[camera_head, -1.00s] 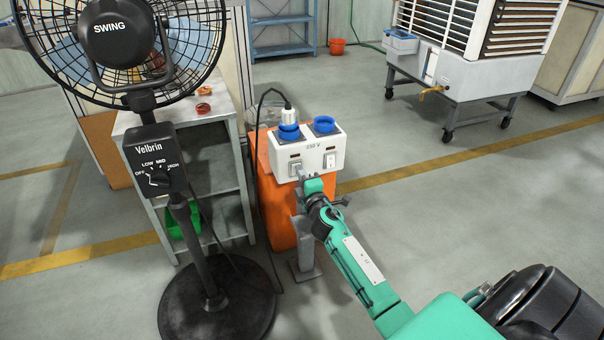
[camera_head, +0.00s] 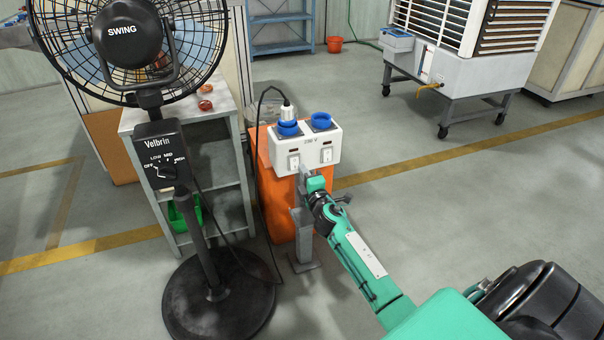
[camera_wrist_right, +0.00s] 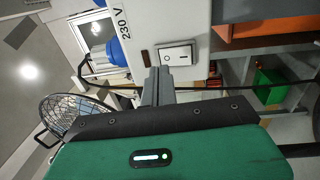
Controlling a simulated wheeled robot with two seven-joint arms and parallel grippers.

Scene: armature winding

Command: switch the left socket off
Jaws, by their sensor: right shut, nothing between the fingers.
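A white socket box (camera_head: 308,145) marked 230 V stands on a grey post, with two blue sockets on top. The left socket (camera_head: 288,128) holds a plug (camera_head: 287,112) with a black cable; the right socket (camera_head: 321,121) has no plug. The left switch (camera_head: 294,162) and right switch (camera_head: 326,155) are white rockers on the front. My right gripper (camera_head: 304,172) is shut and empty, just below and slightly right of the left switch. In the right wrist view, its fingers (camera_wrist_right: 157,84) point at the box beside a switch (camera_wrist_right: 177,55), apparently clear of it. The rocker's position is hard to tell.
A black pedestal fan (camera_head: 155,150) stands to the left, in front of a grey shelf (camera_head: 225,165). An orange object (camera_head: 265,185) is behind the post. An air cooler (camera_head: 470,60) on wheels stands at the back right. The floor on the right is open.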

